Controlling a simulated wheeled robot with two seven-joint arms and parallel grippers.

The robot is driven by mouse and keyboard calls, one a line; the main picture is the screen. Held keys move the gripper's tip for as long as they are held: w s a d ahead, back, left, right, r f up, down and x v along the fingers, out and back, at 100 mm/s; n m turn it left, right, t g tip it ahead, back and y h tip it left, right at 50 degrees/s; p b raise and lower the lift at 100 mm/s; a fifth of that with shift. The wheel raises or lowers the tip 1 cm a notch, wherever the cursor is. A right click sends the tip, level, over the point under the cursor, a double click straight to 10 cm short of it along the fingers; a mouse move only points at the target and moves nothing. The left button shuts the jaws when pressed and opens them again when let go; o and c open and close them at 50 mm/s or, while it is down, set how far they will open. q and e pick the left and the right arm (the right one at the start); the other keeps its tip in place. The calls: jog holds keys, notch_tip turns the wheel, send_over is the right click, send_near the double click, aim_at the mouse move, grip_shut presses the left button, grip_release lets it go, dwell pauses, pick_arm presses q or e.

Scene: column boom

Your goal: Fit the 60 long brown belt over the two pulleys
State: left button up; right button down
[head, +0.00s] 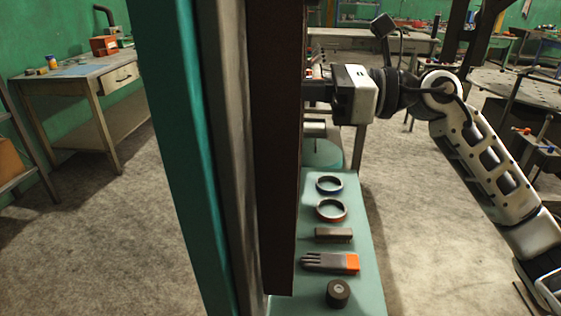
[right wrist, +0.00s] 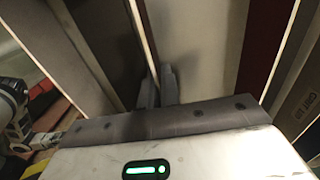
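Two ring-shaped belts lie flat on the narrow green bench: a dark ring with a blue edge (head: 328,184) and a ring with a reddish-brown edge (head: 331,210). No length marking is readable on either. My right gripper (head: 312,91) points left, above and beyond the belts, with its tips by the dark column. I cannot clearly make out the two pulleys; the column hides much of the middle. My left gripper is not in view.
A tall column (head: 275,150) blocks the centre. A workbench (head: 85,75) stands at far left. Floor on both sides is mostly clear.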

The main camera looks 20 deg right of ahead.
jog(key=shift+r, duration=0.4)
dwell(0.6)
